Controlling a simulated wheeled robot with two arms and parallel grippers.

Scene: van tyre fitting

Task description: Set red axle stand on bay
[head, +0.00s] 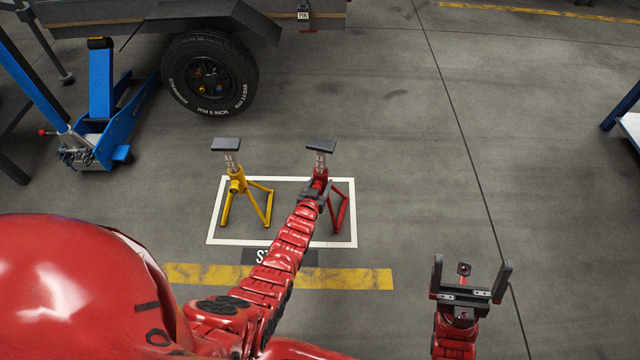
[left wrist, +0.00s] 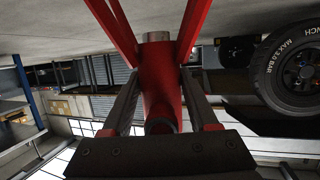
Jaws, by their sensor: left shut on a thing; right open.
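The red axle stand (head: 342,205) stands upright in the right part of the white-outlined bay (head: 216,240) on the floor. My left gripper (head: 317,188) is shut on its upper tube, below the grey top pad. In the left wrist view the red tube (left wrist: 158,85) sits between the two fingers, and the view is upside down. Whether its feet press on the floor is hard to tell; part of its base is hidden by my left arm. My right gripper (head: 470,285) is open and empty at the lower right, well away from the bay.
A yellow axle stand (head: 238,185) stands in the bay's left part. A trailer wheel (head: 210,75) and a blue trolley jack (head: 105,120) are behind to the left. A yellow floor stripe (head: 350,278) runs in front. The floor right of the bay is clear.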

